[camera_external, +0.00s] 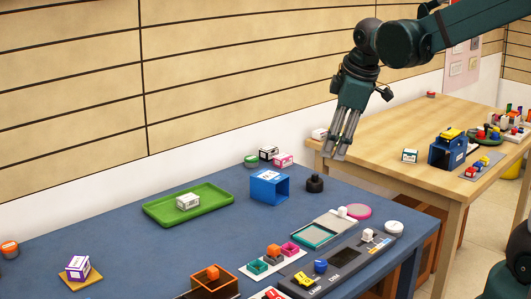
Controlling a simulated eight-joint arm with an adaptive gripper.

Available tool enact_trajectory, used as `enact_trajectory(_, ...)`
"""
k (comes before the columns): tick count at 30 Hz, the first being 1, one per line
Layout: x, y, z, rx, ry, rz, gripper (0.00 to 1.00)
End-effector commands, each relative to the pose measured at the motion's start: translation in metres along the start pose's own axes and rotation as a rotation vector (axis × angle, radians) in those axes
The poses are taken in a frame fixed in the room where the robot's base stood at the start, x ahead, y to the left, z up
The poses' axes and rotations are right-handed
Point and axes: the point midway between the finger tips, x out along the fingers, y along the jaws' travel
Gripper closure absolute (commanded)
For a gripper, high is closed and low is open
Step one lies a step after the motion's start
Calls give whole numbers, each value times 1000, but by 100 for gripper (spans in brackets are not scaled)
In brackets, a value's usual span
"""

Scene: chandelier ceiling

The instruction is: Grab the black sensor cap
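A small black cap-like object (315,184), which looks like the black sensor cap, stands upright on the blue table, just right of a blue open box (269,187). My gripper (335,155) hangs in the air above and a little right of the black cap in the picture, fingers pointing down. Its fingers look apart, with nothing seen between them. It is not touching the cap.
A green tray (160,215) holds a small white box (188,201). Small boxes (283,160) stand behind the blue box. A grey panel (335,268) with coloured parts lies in front. A wooden table (390,122) with more objects is behind right.

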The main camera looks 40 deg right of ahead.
Motion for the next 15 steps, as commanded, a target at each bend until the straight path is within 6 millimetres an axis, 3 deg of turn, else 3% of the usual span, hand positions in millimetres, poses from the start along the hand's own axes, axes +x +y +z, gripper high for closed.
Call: enact_trajectory(15, 36, 69, -20, -270, -66, -76, 65)
